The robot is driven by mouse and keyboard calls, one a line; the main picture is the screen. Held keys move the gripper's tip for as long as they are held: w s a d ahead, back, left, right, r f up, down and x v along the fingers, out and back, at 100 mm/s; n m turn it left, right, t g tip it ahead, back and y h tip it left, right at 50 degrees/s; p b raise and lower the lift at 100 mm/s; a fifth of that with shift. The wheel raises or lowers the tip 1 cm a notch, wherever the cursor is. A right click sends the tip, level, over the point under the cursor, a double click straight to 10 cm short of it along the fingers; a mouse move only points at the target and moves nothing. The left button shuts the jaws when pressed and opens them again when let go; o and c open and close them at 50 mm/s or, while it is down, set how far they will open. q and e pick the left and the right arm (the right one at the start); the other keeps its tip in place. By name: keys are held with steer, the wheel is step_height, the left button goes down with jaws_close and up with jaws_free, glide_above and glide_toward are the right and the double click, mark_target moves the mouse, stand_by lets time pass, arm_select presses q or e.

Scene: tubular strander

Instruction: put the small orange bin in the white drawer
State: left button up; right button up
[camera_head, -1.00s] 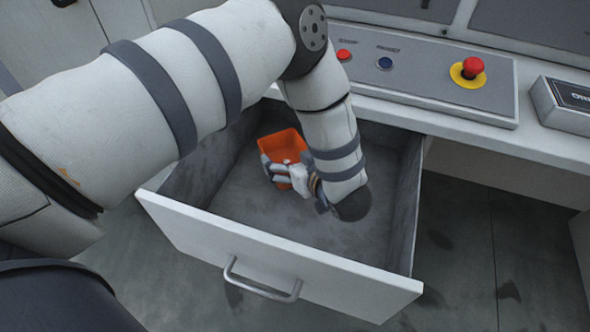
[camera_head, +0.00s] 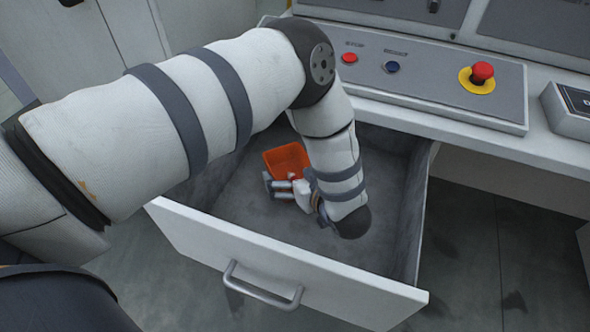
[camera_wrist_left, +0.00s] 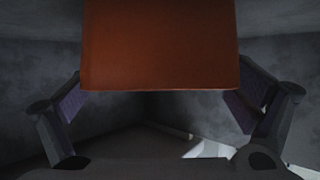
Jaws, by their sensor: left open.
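The small orange bin (camera_head: 287,160) is inside the open white drawer (camera_head: 285,272), toward its back left. My left gripper (camera_head: 277,186) is down in the drawer at the near side of the bin. In the left wrist view the bin (camera_wrist_left: 160,45) fills the upper middle. The fingers of the left gripper (camera_wrist_left: 160,110) stand spread to either side of it, with dark gaps between them and the bin. My left forearm hides part of the drawer's back. My right gripper is not in view.
A control panel (camera_head: 430,85) with a red button, a blue button and a red emergency stop (camera_head: 481,73) lies on the white counter behind the drawer. The drawer has a metal handle (camera_head: 262,290) in front. The drawer floor right of my wrist is clear.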

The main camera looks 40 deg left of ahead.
arm_select(q)
steer(key=v, duration=0.7)
steer(key=shift+s+d+r, duration=0.1)
steer(key=shift+d+r, duration=0.1)
steer(key=shift+r, duration=0.05)
